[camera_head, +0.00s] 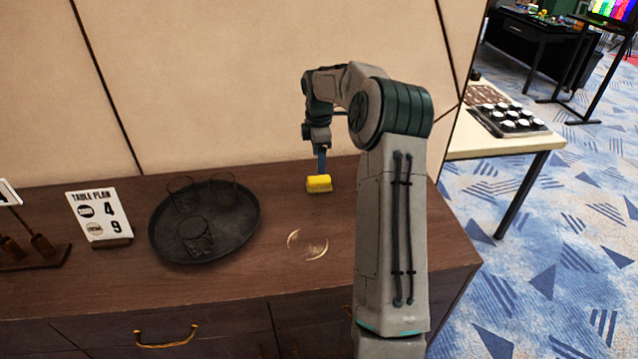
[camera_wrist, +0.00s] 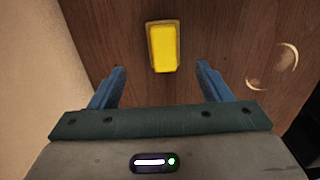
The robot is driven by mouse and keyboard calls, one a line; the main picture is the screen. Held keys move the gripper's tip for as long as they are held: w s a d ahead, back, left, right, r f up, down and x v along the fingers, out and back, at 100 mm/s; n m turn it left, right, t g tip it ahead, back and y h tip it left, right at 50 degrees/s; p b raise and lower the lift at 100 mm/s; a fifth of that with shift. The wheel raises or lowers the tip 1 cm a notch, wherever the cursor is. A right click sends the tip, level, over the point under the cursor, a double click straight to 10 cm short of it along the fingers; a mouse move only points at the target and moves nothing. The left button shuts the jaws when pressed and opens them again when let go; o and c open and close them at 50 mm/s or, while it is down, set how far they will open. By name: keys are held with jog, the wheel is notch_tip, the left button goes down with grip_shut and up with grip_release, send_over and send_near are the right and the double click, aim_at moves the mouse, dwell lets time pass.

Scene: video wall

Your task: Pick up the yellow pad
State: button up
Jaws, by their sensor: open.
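The yellow pad (camera_head: 319,183) lies on the brown wooden cabinet top (camera_head: 275,275), near the wall. It also shows in the wrist view (camera_wrist: 163,47) as a yellow block with a tan rim, beyond the fingertips and roughly centred between them. My gripper (camera_head: 321,168) is above and just behind the pad in the head view, pointing down. In the wrist view my gripper (camera_wrist: 160,69) has its two blue fingers spread wide with nothing between them. The exact height of the fingertips over the pad is hard to tell.
A round dark tray (camera_head: 243,236) with glasses stands left of the pad. A clear ring-like mark or disc (camera_head: 307,244) lies nearer the front. A table plan sign (camera_head: 99,215) stands further left. The beige wall (camera_head: 240,80) rises close behind the pad.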

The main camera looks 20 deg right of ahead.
aim_at(319, 178)
notch_tip(319, 178, down, 3)
jog(key=shift+r, duration=0.1)
jog(key=shift+s+a+f+p, duration=0.15)
jog(key=shift+f+p, duration=0.1)
jog(key=shift+f, duration=1.1)
jog(key=shift+s+d+f+p, duration=0.1)
jog(key=shift+f+p, duration=0.15)
jog(key=shift+f, duration=1.1)
jog(key=c, duration=1.1)
